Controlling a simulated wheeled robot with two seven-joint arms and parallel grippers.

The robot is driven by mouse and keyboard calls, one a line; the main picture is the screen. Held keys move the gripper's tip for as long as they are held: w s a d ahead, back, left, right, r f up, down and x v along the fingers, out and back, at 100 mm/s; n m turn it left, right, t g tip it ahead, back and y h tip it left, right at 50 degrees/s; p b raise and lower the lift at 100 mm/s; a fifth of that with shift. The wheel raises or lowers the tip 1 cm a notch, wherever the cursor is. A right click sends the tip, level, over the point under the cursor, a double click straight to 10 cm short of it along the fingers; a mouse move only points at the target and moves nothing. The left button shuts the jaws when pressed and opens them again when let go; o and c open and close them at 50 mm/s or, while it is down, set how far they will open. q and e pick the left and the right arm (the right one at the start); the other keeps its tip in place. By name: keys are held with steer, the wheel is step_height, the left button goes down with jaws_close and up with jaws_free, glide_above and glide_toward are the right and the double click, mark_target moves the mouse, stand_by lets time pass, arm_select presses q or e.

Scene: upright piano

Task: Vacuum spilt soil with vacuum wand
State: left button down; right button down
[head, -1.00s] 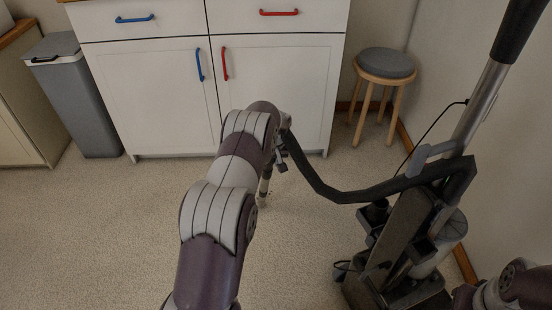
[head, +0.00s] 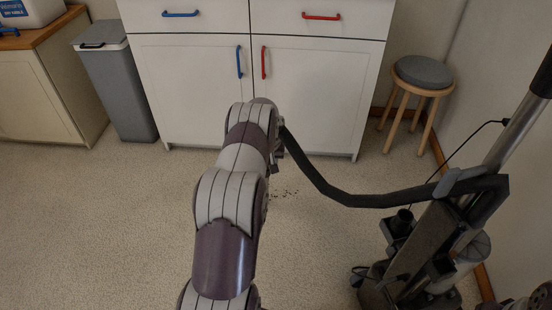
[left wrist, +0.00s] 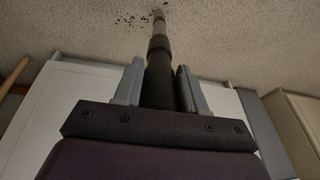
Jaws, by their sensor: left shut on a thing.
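The vacuum wand (left wrist: 160,50) is a dark tube with a lighter tip, between the fingers of my left gripper (left wrist: 158,85), which is shut on it. In the left wrist view its tip is at the floor beside dark specks of spilt soil (left wrist: 130,19). In the head view the soil (head: 285,192) lies on the floor just right of my left arm, which hides the wand and left gripper. A black hose runs from there (head: 345,200) to the upright vacuum (head: 425,245) at right. My right gripper is not visible; only a bit of its arm shows at the lower right corner.
A white cabinet (head: 200,95) with blue and red handles stands at the back. A grey bin (head: 120,85) is left of it and a round stool (head: 421,75) right of it. A thin cord (head: 470,140) runs near the right wall. The speckled floor at left is clear.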

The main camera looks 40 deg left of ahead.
arm_select(q)
steer(key=shift+s+a, duration=0.1)
steer(key=shift+a, duration=0.1)
steer(key=w+a+b, duration=0.3)
steer(key=w+b, duration=0.3)
steer(key=shift+a, duration=0.3)
stand_by(0.3)
